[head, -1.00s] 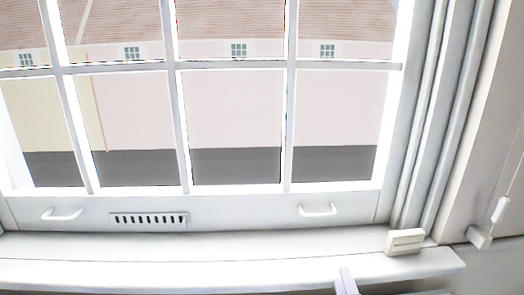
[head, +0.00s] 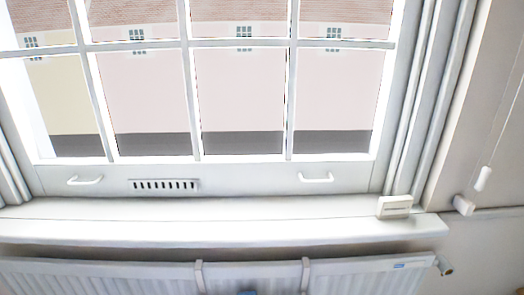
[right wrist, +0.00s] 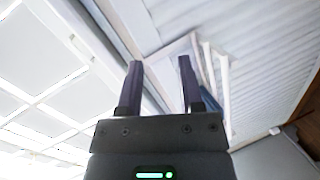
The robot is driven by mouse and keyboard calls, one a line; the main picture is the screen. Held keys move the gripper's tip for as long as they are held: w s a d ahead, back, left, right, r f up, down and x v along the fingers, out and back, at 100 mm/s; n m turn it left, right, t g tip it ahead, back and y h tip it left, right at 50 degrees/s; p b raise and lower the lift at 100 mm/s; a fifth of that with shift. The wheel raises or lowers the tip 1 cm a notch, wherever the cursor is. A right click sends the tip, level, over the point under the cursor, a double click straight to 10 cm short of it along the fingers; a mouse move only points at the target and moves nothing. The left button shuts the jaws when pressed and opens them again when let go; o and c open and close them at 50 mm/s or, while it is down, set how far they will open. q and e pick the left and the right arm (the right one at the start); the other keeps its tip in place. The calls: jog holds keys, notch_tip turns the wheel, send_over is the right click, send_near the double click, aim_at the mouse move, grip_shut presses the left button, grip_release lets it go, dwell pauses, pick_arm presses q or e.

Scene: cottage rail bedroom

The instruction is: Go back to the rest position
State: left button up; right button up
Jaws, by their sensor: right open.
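My right gripper (right wrist: 160,85) shows in the right wrist view with its two dark fingers apart and nothing between them. It is not in the head view now. My left gripper is in neither view. The head view shows a white sash window (head: 190,180) with two white handles and a slotted vent (head: 165,185) on its lower rail.
A white sill (head: 230,228) runs below the window, with a small white box (head: 395,206) at its right end. A white ribbed radiator (head: 250,275) stands under the sill, with a valve (head: 444,265) at its right end. A cord pull (head: 483,179) hangs at the right.

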jog(key=s+d+f+m+g, duration=0.3)
jog(key=s+f+m+g, duration=0.4)
jog(key=s+f, duration=1.1)
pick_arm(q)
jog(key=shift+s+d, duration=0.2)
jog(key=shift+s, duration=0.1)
pick_arm(e)
jog(key=s+f+m+g, duration=0.2)
jog(key=s+f+g, duration=0.2)
jog(key=s, duration=0.8)
jog(key=s+f+m+g, duration=0.3)
jog(key=s+f+g, duration=0.1)
jog(key=s, duration=0.7)
jog(key=shift+s+d+h, duration=0.3)
jog(key=shift+s+d, duration=0.1)
jog(key=shift+d, duration=0.05)
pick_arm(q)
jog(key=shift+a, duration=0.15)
pick_arm(e)
jog(key=shift+f, duration=0.1)
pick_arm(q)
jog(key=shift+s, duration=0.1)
pick_arm(e)
jog(key=shift+w, duration=0.1)
